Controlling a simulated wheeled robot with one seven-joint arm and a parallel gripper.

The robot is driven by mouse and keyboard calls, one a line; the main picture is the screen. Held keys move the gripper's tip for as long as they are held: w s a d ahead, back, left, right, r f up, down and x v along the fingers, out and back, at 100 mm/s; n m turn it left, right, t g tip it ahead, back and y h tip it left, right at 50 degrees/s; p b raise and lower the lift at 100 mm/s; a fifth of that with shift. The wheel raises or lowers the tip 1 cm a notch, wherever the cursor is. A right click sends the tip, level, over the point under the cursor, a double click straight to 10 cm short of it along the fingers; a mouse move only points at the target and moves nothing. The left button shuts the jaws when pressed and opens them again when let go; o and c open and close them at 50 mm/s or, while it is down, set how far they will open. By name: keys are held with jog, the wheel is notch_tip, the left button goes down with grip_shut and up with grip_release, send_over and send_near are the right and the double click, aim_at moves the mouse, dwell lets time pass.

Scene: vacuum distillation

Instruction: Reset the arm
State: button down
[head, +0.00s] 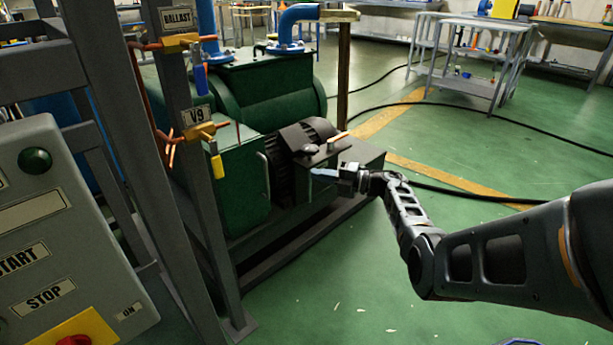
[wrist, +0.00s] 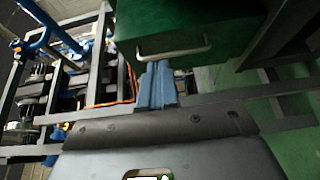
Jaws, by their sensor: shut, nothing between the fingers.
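My arm (head: 490,250) reaches in from the right in the head view, stretched toward the green pump unit (head: 245,95). My gripper (head: 325,173) is at its end, in front of the dark motor on the pump's skid. In the wrist view the gripper's two blue-grey fingers (wrist: 157,85) lie together, with nothing between them. They point toward a green box with a metal handle (wrist: 172,52). I cannot tell from the views how far the fingertips are from it.
A control panel (head: 70,235) with START and STOP labels stands at the near left. Grey frame posts carry the V9 valve (head: 205,130) and the BALLAST valve (head: 180,40). A grey cart (head: 470,60) stands at the back right. Green floor (head: 350,285) is open below my arm.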

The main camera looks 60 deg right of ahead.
jog(key=shift+s+d, duration=0.35)
jog(key=shift+s, duration=0.1)
jog(key=s+a+f+m+t+h, duration=0.1)
jog(key=a+f+m+t, duration=0.15)
jog(key=a, duration=1.05)
jog(key=s+a+f+m+t+h, duration=0.1)
jog(key=s+a+f+m+h, duration=0.2)
jog(key=a, duration=0.9)
jog(key=s+a+r+m+g+h, duration=0.1)
jog(key=s+a+r+m, duration=0.1)
jog(key=s+a+m, duration=0.45)
jog(key=s+a+r+m+g+h, duration=0.1)
jog(key=s+a+r+m, duration=0.2)
jog(key=s+a, duration=0.65)
jog(key=s+a+r+m+g+y, duration=0.2)
jog(key=s+a+r+m+g, duration=0.3)
jog(key=s+r, duration=0.7)
notch_tip(320, 180, up, 26)
jog(key=s+p, duration=0.2)
jog(key=p, duration=2.5)
jog(key=shift+a+f+t, duration=0.25)
jog(key=shift+a+t, duration=0.1)
